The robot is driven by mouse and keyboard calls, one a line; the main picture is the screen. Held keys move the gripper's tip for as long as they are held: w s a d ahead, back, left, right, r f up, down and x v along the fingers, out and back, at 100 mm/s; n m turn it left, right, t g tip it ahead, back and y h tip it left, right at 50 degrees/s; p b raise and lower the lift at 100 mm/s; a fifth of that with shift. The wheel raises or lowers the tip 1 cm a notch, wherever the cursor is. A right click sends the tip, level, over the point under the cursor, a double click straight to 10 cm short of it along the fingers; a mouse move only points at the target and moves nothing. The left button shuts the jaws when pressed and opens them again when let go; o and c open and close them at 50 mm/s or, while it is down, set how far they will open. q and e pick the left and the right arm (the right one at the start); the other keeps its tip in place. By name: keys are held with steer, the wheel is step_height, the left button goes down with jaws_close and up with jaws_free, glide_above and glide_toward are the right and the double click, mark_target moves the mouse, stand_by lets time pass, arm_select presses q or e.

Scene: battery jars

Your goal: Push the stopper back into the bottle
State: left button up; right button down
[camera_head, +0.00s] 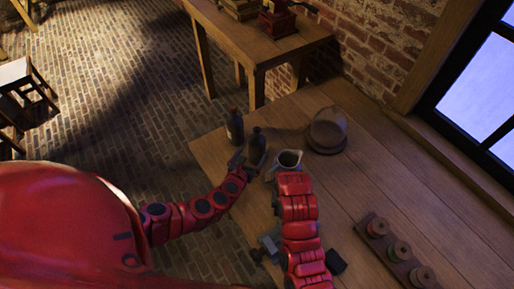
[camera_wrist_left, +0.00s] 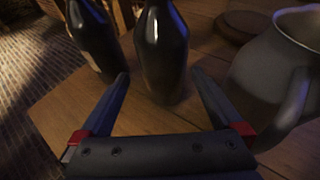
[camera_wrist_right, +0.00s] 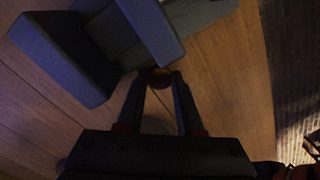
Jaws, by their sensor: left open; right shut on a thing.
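A dark bottle (camera_head: 257,146) stands upright near the table's left corner. My left gripper (camera_head: 250,163) is at this bottle, its fingers apart. In the left wrist view the bottle (camera_wrist_left: 163,52) stands between and just beyond the open fingertips (camera_wrist_left: 160,78); its top is out of that view. In the right wrist view my right gripper (camera_wrist_right: 159,76) is shut on a small round brown thing, seemingly the stopper (camera_wrist_right: 160,77). In the head view my right arm hides most of that gripper. I cannot tell whether the bottle's mouth is open.
A second dark bottle (camera_head: 235,126) stands close behind left, with a grey jug (camera_head: 289,159) to the right. A glass dome (camera_head: 327,128) is farther back. A grey block-like fixture (camera_wrist_right: 100,45) is close to my right gripper.

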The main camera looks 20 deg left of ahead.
mark_target(254, 153)
arm_select(q)
steer(key=shift+x, duration=1.7)
arm_select(e)
steer(key=shift+r, duration=0.25)
arm_select(q)
steer(key=shift+d, duration=0.1)
steer(key=shift+w+d+p, duration=0.1)
steer(key=shift+w+p, duration=0.2)
steer(key=shift+w, duration=0.15)
arm_select(e)
steer(key=shift+r, duration=0.15)
arm_select(q)
steer(key=shift+b+x, duration=0.3)
steer(key=shift+x, duration=1.9)
arm_select(e)
steer(key=shift+f, duration=0.35)
arm_select(q)
steer(key=shift+d+r, duration=0.1)
steer(key=shift+c, duration=0.3)
jaws_close()
steer(key=shift+r, duration=0.1)
arm_select(e)
steer(key=shift+r, duration=0.1)
